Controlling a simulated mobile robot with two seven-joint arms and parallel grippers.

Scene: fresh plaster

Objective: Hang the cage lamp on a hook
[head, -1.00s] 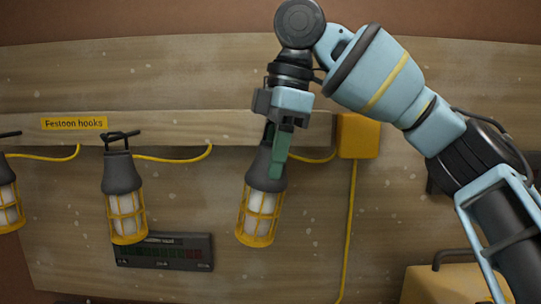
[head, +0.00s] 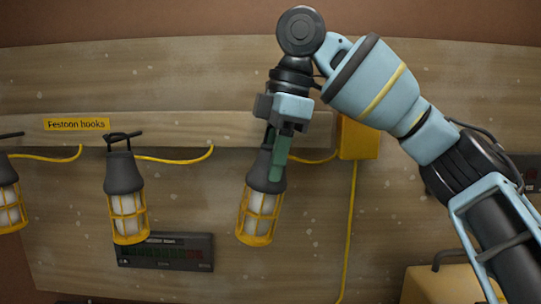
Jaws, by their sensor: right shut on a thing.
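A cage lamp (head: 259,212) with a dark grey top and a yellow cage hangs below my right gripper (head: 276,150), tilted slightly. My right gripper is shut on the top of this lamp, in front of the rail (head: 240,128) labelled "Festoon hooks". The gripper hides the lamp's upper end and any hook behind it, so I cannot tell whether the lamp touches a hook. Two similar lamps hang from the rail to the left, one at centre left (head: 127,200) on a dark hook (head: 123,137) and one at the left edge (head: 9,200). My left gripper is not in view.
A yellow cable (head: 180,160) loops along the rail to a yellow box (head: 358,138) at its right end. A dark meter panel (head: 165,254) is on the board below the lamps. A yellow case (head: 445,283) with a dark handle stands at the lower right.

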